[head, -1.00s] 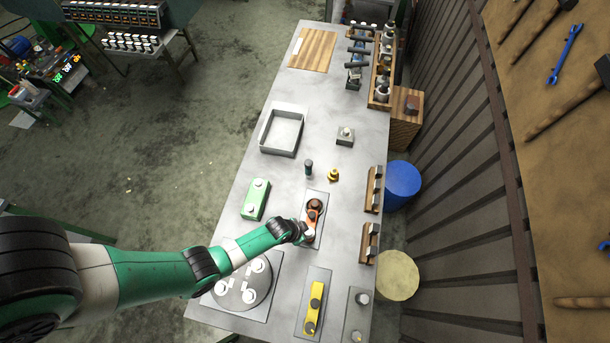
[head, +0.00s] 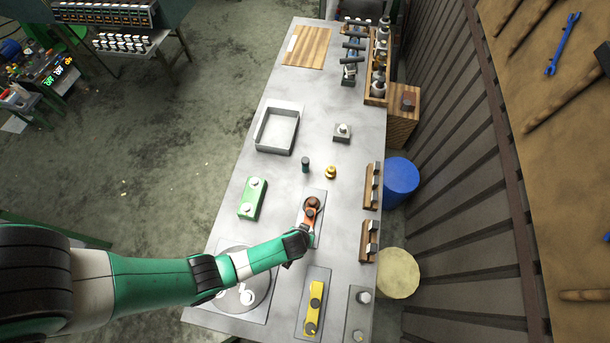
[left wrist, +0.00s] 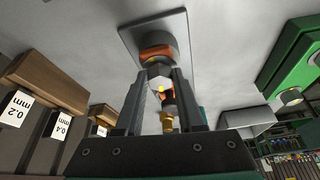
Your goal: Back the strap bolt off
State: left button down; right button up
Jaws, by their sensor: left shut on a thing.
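An orange strap (head: 310,213) with a dark round part (head: 312,203) sits on a grey plate (head: 321,232) on the bench. My left gripper (head: 304,230) is at the near end of the strap and hides part of it. In the left wrist view, the fingers of my left gripper (left wrist: 160,82) are shut on the strap bolt (left wrist: 158,73), which has a pale hex head. The orange strap (left wrist: 155,50) shows just beyond the bolt. A brass-tipped part (left wrist: 167,123) shows between the fingers; I cannot tell what it is. My right gripper is not in view.
A green block (head: 252,199) stands left of the strap, and a yellow part (head: 314,308) lies nearer. A dark cylinder (head: 305,165) and a brass piece (head: 330,172) stand behind. Wooden gauge racks (head: 372,186) line the right edge. A metal tray (head: 277,130) lies further back.

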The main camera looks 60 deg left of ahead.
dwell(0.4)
pick_arm(q)
jog(key=c, duration=0.5)
grip_release()
